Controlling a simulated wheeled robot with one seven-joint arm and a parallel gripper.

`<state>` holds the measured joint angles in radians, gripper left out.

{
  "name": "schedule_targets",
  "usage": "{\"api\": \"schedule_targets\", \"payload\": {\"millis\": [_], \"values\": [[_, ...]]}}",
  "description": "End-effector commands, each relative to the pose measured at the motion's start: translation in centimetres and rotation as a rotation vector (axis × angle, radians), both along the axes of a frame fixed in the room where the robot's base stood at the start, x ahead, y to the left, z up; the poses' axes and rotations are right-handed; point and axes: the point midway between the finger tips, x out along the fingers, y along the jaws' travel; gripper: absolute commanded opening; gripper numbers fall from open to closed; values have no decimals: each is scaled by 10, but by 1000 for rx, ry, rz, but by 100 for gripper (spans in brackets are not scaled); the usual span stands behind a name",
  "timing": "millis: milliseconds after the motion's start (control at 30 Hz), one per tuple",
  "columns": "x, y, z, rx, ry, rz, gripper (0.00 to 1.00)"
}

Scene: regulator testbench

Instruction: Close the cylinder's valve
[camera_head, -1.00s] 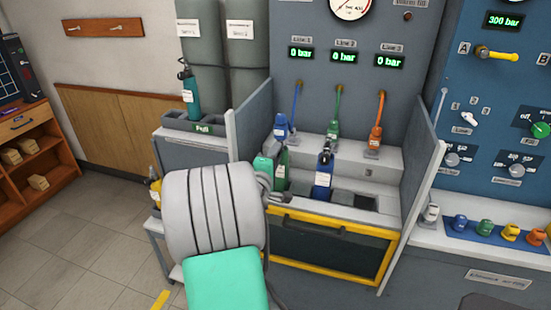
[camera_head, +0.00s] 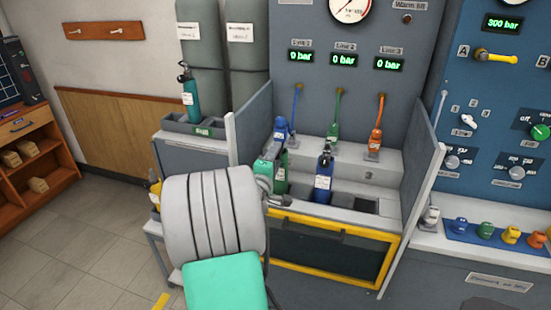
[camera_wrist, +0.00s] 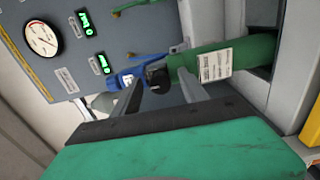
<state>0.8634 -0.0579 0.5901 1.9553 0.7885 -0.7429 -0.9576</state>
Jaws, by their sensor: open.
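A green cylinder (camera_head: 282,176) with a white label stands in the bench bay, partly hidden by my arm. In the wrist view the green cylinder (camera_wrist: 240,57) lies sideways in the picture, with its black valve knob (camera_wrist: 157,76) at its left end. My gripper (camera_wrist: 158,98) is open, with one finger on either side of the knob in the picture. I cannot tell whether the fingers touch it. In the head view my arm hides most of the gripper. A blue cylinder (camera_head: 323,178) stands upright to the right of the green one.
Blue (camera_head: 281,128), green (camera_head: 334,132) and orange (camera_head: 376,138) line connectors hang behind the bay. Grey side panels (camera_head: 420,160) flank it, and a yellow-framed door (camera_head: 330,250) is at the front. A teal cylinder (camera_head: 189,95) stands in a rack at left.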

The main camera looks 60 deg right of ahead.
Motion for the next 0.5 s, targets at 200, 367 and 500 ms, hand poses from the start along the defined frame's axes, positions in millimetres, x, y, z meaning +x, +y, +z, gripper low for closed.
{"api": "schedule_targets", "payload": {"millis": [200,367,500], "values": [[-2,20,-1,-1,1,3,51],[-7,54,-1,-1,1,5,51],[-11,73,0,-1,0,2,51]]}}
